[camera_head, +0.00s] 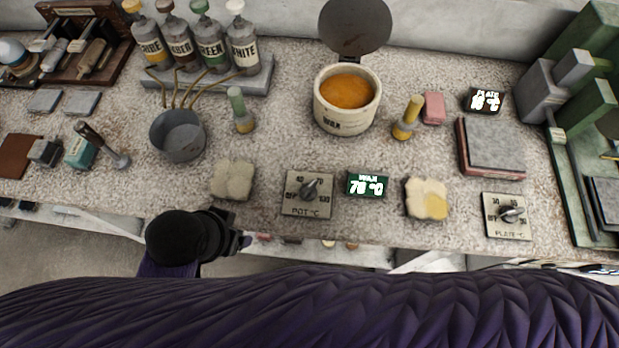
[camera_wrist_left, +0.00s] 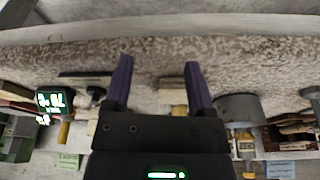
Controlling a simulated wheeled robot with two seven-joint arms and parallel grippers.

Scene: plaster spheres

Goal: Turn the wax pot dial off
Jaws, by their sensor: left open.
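The pot dial is a dark knob (camera_head: 310,190) on a pale plate marked POT °C (camera_head: 306,209), near the table's front edge. Its scale runs from OFF to 100, and the knob appears turned away from OFF toward the upper right. The white wax pot (camera_head: 345,115), full of orange wax, stands behind it with its dark lid raised. A green display (camera_head: 367,185) beside the dial reads about 78 °C. My left gripper (camera_head: 243,238) is at the front edge, left of the dial and not touching it. Its fingers (camera_wrist_left: 160,85) are apart and empty.
A pale sponge (camera_head: 233,180) lies between the gripper and the grey metal pot (camera_head: 178,134). A yellow-stained sponge (camera_head: 427,198) and the plate dial (camera_head: 507,215) are to the right. Pigment bottles (camera_head: 208,47) stand at the back left.

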